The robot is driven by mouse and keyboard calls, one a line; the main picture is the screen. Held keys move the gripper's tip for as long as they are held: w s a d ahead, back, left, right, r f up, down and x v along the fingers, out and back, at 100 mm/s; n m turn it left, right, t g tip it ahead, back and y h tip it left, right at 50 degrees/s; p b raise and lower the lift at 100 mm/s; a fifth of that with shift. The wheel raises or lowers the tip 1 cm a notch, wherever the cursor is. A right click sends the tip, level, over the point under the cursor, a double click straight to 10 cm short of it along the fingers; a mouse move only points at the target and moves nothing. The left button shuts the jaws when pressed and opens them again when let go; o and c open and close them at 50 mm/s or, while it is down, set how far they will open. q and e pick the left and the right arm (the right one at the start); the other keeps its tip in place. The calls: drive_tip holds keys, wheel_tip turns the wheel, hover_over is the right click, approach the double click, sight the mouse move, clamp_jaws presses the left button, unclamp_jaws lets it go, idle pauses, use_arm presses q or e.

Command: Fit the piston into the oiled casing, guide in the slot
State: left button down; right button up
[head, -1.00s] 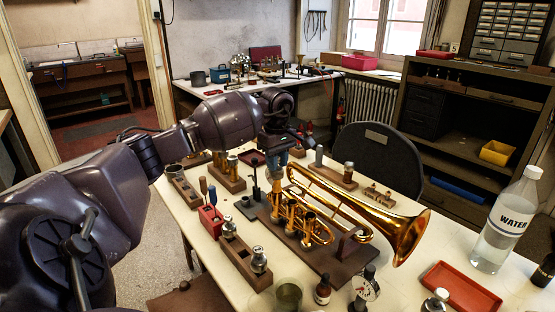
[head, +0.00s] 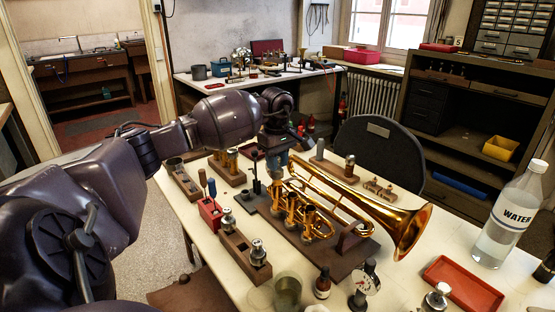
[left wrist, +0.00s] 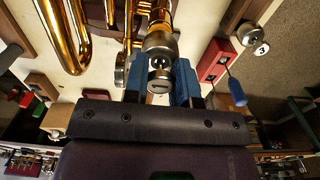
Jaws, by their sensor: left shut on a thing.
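The brass horn (head: 345,199) lies on a dark board with its upright valve casings (head: 308,219) toward the left end. My left gripper (head: 277,176) has blue fingers and points down by the far end of the casings. In the left wrist view the blue fingers (left wrist: 160,84) are shut on the piston (left wrist: 160,77), whose round metal end shows between them. A casing with a metal rim (left wrist: 160,43) shows just beyond the piston. How far the piston is inside, and its guide and the slot, cannot be seen. My right gripper is not in view.
A wooden block (head: 237,246) with metal-capped parts stands at the front left. A red tool holder (head: 210,213) stands beside it.

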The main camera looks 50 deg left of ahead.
use_arm(q)
drive_tip(key=shift+f, duration=0.45)
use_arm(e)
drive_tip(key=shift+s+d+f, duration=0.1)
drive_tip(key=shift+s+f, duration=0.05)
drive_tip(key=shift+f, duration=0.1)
use_arm(q)
drive_tip(key=shift+f+b, duration=0.45)
drive_tip(key=shift+f, duration=0.45)
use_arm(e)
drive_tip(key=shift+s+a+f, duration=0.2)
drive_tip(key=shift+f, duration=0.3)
use_arm(q)
drive_tip(key=c, duration=1)
unclamp_jaws()
drive_tip(key=shift+o, duration=0.8)
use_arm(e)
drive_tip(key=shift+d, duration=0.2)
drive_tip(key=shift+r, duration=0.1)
